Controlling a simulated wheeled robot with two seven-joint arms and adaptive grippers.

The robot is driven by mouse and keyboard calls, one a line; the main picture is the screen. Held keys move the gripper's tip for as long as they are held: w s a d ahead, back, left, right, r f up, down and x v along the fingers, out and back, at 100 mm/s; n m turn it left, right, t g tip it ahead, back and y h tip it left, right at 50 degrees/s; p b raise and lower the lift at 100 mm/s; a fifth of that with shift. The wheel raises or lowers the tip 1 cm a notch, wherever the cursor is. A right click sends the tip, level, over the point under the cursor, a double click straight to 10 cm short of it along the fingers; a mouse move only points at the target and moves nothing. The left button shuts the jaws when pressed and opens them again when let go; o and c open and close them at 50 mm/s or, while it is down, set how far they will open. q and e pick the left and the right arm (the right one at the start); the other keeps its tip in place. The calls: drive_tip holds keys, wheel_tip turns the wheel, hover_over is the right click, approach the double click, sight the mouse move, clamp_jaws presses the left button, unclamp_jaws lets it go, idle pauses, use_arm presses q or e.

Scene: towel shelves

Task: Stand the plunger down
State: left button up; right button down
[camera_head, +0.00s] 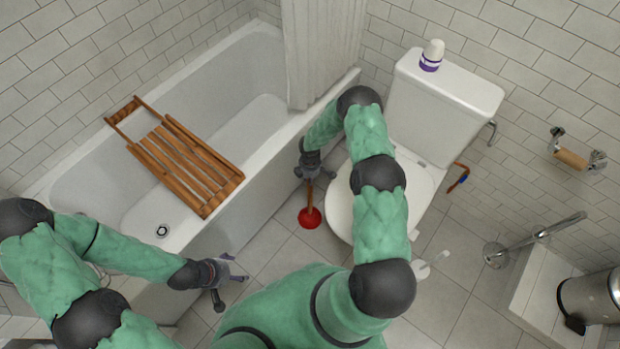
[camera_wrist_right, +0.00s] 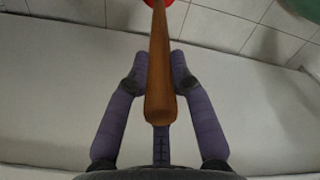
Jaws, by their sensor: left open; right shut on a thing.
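The plunger has a red rubber cup (camera_head: 310,218) and a wooden handle (camera_head: 309,192). It is upright, with the cup low at the floor between the bathtub and the toilet. I cannot tell whether the cup touches the tiles. My right gripper (camera_head: 314,174) is shut on the upper handle. In the right wrist view the handle (camera_wrist_right: 161,75) runs between the fingers of the right gripper (camera_wrist_right: 160,70), and part of the red cup shows at the top edge. My left gripper (camera_head: 238,273) is open and empty, beside the tub's outer wall.
The white bathtub (camera_head: 262,160) with a wooden rack (camera_head: 185,160) across it is on the left. The toilet (camera_head: 340,215) stands close to the right of the plunger. Bare floor tiles (camera_head: 285,255) lie in front of the plunger.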

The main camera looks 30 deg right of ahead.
idle(0.3)
drive_tip(key=c, duration=1)
unclamp_jaws()
drive_tip(key=shift+f, duration=0.1)
wheel_tip(320, 180, up, 12)
drive_tip(key=shift+w, duration=0.1)
drive_tip(key=s+a+m+y+p, duration=0.1)
drive_tip(key=s+a+m+y, duration=0.1)
drive_tip(key=s+a+m, duration=0.45)
drive_tip(key=s+a+m+y+p, duration=0.15)
drive_tip(key=s+a, duration=0.25)
drive_tip(key=a, duration=0.5)
drive_tip(key=s+a+r+m, duration=0.1)
drive_tip(key=s+m, duration=0.1)
drive_tip(key=s, duration=0.2)
drive_tip(key=s+a+r+m, duration=0.1)
drive_tip(key=s+a+m, duration=0.1)
drive_tip(key=s+m, duration=0.1)
drive_tip(key=s+a+m, duration=0.2)
drive_tip(key=s, duration=0.3)
drive_tip(key=shift+s+r+m+t+y, duration=0.15)
drive_tip(key=shift+r+m+t+y, duration=0.15)
drive_tip(key=shift+r+m, duration=0.1)
